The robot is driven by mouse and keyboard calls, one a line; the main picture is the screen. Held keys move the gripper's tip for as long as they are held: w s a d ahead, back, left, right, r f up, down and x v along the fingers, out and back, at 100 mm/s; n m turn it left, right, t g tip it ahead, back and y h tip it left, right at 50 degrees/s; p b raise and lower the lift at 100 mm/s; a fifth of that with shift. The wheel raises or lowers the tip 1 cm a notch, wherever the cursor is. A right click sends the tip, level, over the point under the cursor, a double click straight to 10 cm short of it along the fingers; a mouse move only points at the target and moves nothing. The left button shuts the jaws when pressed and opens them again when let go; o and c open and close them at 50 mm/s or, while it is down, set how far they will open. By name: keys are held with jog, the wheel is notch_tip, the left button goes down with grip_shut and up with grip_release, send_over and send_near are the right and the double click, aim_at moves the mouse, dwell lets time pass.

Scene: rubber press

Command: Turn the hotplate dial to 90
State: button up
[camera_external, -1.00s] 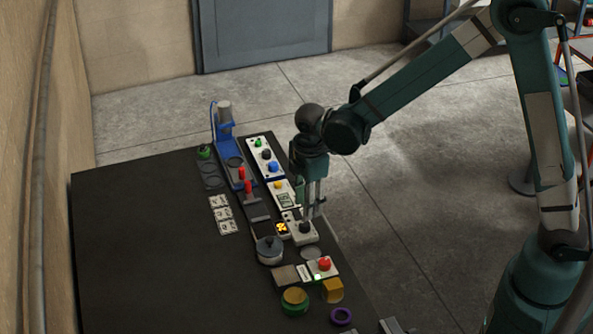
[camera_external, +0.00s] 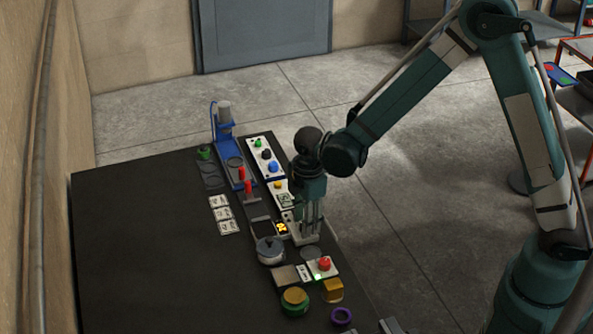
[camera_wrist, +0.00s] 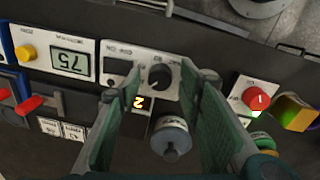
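The black round dial (camera_wrist: 160,77) sits on a white control panel (camera_wrist: 123,52) in the wrist view. An orange-lit display (camera_wrist: 140,103), partly covered by a finger, is beside it; it also shows in the external view (camera_external: 282,227). My gripper (camera_wrist: 161,88) is open, with one green finger on each side of the dial; I cannot tell whether they touch it. In the external view my gripper (camera_external: 309,234) points down over the panel and hides the dial. A grey lidded pot (camera_wrist: 171,138) stands near the panel; it also shows in the external view (camera_external: 270,251).
A panel with a yellow button and a display reading 75 (camera_wrist: 70,62) adjoins on the left. A red button box (camera_wrist: 249,100) and a yellow block (camera_wrist: 294,112) are on the right. Red-handled levers (camera_external: 248,187) stand further along. The black table (camera_external: 140,240) is clear on its left.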

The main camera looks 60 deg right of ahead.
jog(key=shift+f, duration=0.15)
jog(key=shift+c, duration=0.7)
jog(key=c, duration=0.8)
